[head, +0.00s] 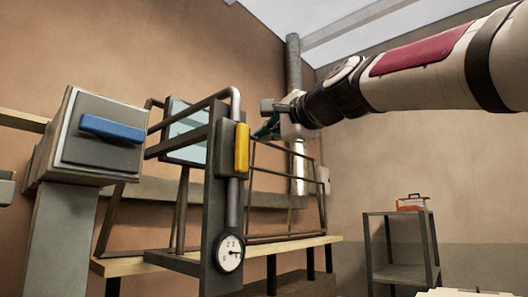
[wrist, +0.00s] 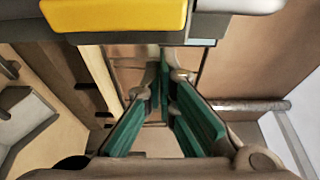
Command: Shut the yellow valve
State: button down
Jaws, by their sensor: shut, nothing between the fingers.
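The yellow valve (head: 242,148) is a bar-shaped handle, upright along a grey vertical pipe on a dark grey post in the head view. In the wrist view the yellow handle (wrist: 115,14) lies across the top edge, partly cut off. My gripper (head: 262,131) is just right of the valve in the head view, partly hidden by my own wrist. In the wrist view my gripper's green-padded fingers (wrist: 164,72) come together at the tips with nothing between them. They show below the yellow handle and do not appear to hold it.
A round dial gauge (head: 229,252) sits low on the same post. A grey box with a blue handle (head: 112,129) stands at left. A wooden bench (head: 125,266) and metal frame stand behind the post. A shelf (head: 400,272) at right carries an orange toolbox (head: 411,204).

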jog(key=shift+s+a+f, duration=0.2)
jog(key=shift+s+a, duration=0.15)
jog(key=shift+a, duration=0.2)
